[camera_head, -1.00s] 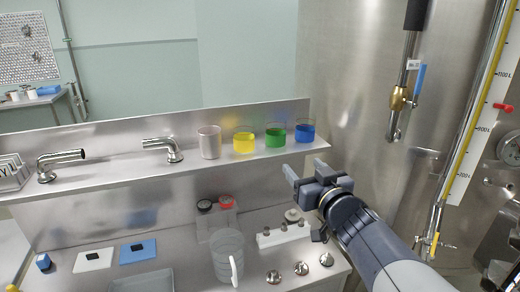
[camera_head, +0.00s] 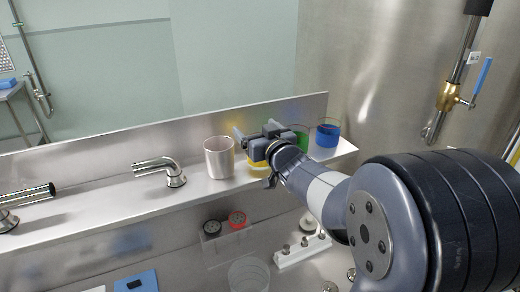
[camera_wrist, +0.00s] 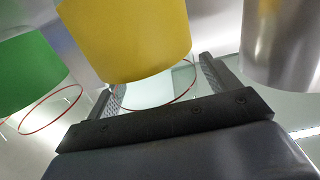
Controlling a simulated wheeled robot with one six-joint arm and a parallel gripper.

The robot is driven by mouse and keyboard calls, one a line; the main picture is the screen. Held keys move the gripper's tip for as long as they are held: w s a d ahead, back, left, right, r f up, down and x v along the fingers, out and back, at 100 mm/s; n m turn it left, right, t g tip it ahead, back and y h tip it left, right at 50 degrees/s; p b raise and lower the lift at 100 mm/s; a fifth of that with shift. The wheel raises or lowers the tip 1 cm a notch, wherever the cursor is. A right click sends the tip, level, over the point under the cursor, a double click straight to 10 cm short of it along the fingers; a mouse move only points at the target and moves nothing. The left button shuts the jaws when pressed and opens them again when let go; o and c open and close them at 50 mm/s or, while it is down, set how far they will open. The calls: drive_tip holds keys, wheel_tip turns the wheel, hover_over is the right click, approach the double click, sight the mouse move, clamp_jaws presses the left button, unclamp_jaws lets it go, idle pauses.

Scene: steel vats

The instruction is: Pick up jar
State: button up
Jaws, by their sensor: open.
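A clear jar with yellow contents (camera_head: 257,167) stands on the steel shelf, partly hidden behind my gripper (camera_head: 256,132). In the wrist view the yellow jar (camera_wrist: 135,40) fills the upper middle, with its clear rim part between my two open fingers (camera_wrist: 158,80). I cannot tell whether either finger touches it. A jar with green contents (camera_head: 302,138) stands just to its right and also shows at the left of the wrist view (camera_wrist: 30,75). A jar with blue contents (camera_head: 328,135) stands farther right.
A pale metallic cup (camera_head: 219,160) stands close left of the yellow jar on the shelf (camera_head: 110,208). A steel tap (camera_head: 160,168) is farther left. Below are black- and red-capped containers (camera_head: 225,226), a clear jug (camera_head: 249,275) and a white holder (camera_head: 300,252).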

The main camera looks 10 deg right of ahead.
drive_tip(key=c, duration=1.4)
drive_tip(key=shift+o, duration=0.2)
